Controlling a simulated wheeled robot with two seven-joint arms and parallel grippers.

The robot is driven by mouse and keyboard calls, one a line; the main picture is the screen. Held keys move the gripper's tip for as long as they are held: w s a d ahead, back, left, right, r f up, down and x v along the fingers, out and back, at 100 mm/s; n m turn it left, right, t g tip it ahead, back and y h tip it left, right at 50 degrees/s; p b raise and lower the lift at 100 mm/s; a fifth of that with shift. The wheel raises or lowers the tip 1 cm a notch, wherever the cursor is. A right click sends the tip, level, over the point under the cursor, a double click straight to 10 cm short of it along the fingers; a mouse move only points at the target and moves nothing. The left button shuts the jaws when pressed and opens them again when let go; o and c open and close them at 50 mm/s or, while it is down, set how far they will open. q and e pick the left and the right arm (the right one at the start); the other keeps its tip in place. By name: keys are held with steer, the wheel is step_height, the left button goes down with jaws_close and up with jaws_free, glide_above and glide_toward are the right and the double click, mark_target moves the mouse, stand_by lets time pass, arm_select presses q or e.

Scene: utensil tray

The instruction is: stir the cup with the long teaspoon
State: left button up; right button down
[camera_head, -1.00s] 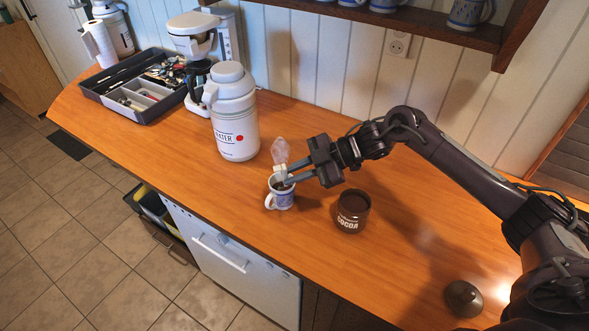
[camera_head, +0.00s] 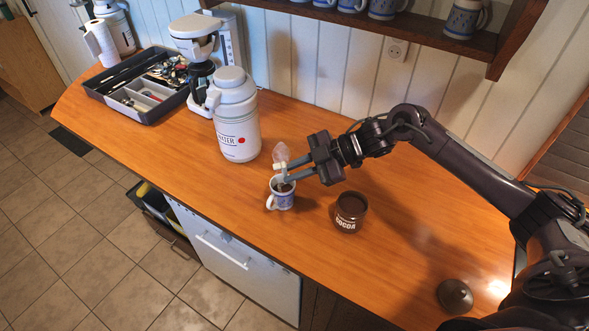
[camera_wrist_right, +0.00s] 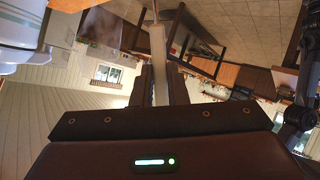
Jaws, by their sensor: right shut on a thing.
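The cup (camera_head: 283,199), white with blue decoration, stands upright on the counter in the middle of the head view, its handle toward the lower left. My right gripper (camera_head: 284,175) is just above its rim, shut on the long teaspoon (camera_head: 281,153). The teaspoon's pale, oval upper end sticks up above the fingers. Its lower part is hidden by the fingers and cup, so I cannot tell how deep it reaches. In the right wrist view, a pale, narrow shaft (camera_wrist_right: 158,65) lies between the fingers. My left gripper is not in view.
A brown cocoa jar (camera_head: 349,212) stands open right of the cup; a dark round lid (camera_head: 455,296) lies near the front. The utensil tray (camera_head: 146,117) and coffee machine (camera_head: 197,40) are farther left. A mug shelf (camera_head: 425,27) hangs above.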

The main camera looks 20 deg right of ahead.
steer(key=shift+r, duration=0.1)
stand_by(0.4)
step_height(320, 180, up, 5)
steer(key=p, duration=0.3)
steer(key=shift+p, duration=0.3)
stand_by(0.5)
